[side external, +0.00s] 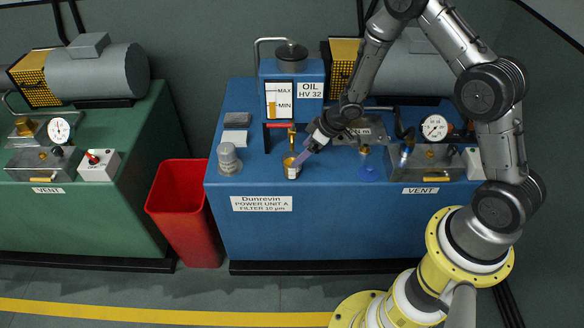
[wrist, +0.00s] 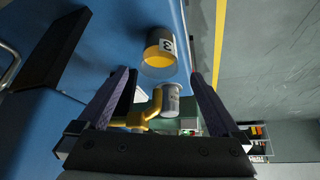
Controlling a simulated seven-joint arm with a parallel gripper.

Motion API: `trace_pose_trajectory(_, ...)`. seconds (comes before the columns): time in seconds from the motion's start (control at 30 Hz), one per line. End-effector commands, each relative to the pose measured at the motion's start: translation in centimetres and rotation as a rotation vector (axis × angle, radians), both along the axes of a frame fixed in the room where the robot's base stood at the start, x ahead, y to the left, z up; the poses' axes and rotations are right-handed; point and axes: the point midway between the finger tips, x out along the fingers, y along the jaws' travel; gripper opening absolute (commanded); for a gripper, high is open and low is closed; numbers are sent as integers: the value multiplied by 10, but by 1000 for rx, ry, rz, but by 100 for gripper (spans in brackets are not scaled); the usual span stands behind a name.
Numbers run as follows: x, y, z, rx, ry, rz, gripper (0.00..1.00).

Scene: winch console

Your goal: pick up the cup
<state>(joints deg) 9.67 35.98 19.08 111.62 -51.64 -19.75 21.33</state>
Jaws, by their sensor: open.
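The cup (side external: 291,170) is small, with amber content and a pale label. It stands on the front part of the blue console top, below the brass tap (side external: 292,136). In the wrist view the cup (wrist: 158,54) looks see-through at its rim, with a dark mark on its label. My gripper (side external: 299,161) is at the cup's upper right in the side view. In the wrist view my gripper (wrist: 159,76) is open and empty, and the cup shows between and beyond the fingertips. Whether a finger touches the cup I cannot tell.
A grey capped cylinder (side external: 229,158) stands left of the cup; the oil tank (side external: 291,90) rises behind. The console's front edge is close. A red bin (side external: 188,214) stands left.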

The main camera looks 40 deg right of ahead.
Motion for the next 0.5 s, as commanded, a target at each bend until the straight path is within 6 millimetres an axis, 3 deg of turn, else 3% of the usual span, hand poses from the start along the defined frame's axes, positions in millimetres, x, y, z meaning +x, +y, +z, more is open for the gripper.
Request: trace_pose_trajectory(0.5,27,10,-44,0,0,0,100)
